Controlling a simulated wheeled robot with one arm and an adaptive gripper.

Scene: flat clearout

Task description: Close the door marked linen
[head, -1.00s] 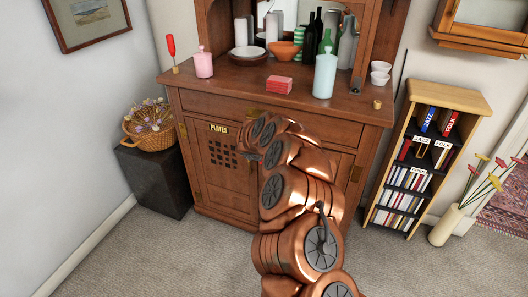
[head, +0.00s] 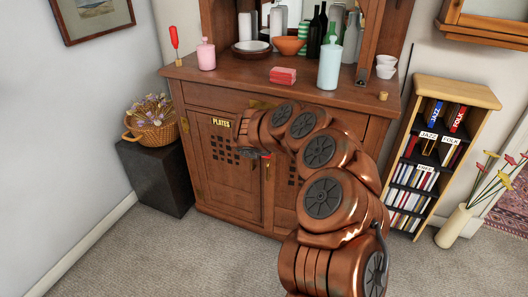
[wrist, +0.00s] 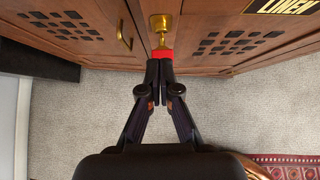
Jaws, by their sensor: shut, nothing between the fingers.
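The linen door is the right-hand door of the wooden dresser. It shows in the wrist view (wrist: 272,50) with its black and gold LINEN label at the top right, and in the head view (head: 284,212) it is largely behind my arm. I cannot tell for sure whether it is fully flush. My gripper (wrist: 160,62) is shut and empty, its fingertips at a red piece below a brass fitting (wrist: 160,26) near where the doors meet. I cannot tell whether they touch. In the head view my gripper (head: 264,154) is low in front of the doors.
The plates door (head: 222,165) on the left looks shut. Bottles, bowls and a pink jar (head: 206,54) stand on the dresser top. A black plinth with a basket (head: 152,122) is at left, a bookshelf (head: 424,155) and vase at right. Carpet in front is clear.

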